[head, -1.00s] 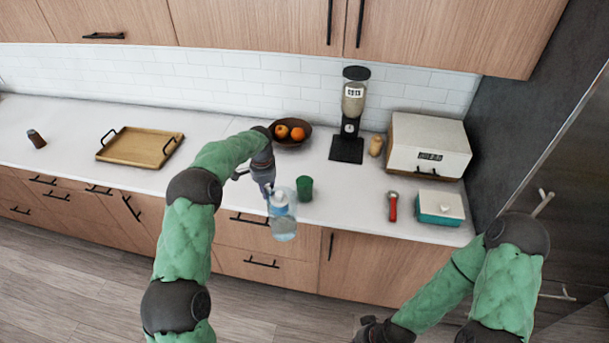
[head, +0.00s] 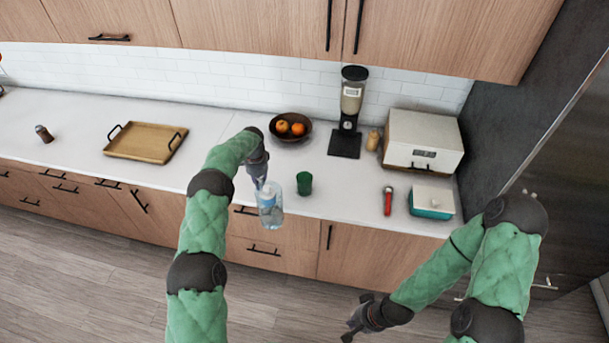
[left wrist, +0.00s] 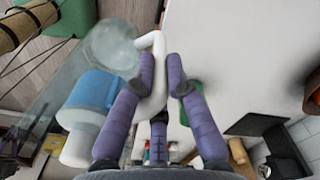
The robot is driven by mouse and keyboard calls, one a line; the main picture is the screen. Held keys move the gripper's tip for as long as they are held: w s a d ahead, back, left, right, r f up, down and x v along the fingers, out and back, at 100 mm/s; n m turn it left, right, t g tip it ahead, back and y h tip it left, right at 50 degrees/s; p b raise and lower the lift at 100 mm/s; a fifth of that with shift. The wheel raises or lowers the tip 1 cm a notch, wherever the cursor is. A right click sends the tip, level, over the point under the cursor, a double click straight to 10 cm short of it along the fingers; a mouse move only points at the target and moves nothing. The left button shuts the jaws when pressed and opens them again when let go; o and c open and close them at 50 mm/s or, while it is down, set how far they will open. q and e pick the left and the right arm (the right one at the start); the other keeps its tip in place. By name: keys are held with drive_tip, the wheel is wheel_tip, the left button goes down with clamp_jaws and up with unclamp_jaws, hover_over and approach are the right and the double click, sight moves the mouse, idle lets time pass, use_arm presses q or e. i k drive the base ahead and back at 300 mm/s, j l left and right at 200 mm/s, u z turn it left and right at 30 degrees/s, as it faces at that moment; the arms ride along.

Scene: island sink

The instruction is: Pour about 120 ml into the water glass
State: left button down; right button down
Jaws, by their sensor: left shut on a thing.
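A clear pitcher (head: 269,212) with a blue part inside is held in front of the counter's front edge, left of the green water glass (head: 304,183). It looks about upright. My left gripper (head: 262,181) is shut on its white handle (left wrist: 154,70); the blue part (left wrist: 92,98) shows in the left wrist view. The green glass stands upright on the counter, apart from the pitcher; its inside is too small to judge. In the left wrist view the fingers partly hide the glass (left wrist: 185,115). My right gripper (head: 356,318) hangs low over the floor, fingers apart and empty.
A fruit bowl (head: 290,127) and a dispenser (head: 347,115) stand behind the glass. A red-handled tool (head: 388,201), a teal box (head: 432,203) and a white appliance (head: 423,140) are to the right. A wooden tray (head: 145,142) lies left. The counter around the glass is clear.

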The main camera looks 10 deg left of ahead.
sight(303, 179)
drive_tip(key=i, duration=1)
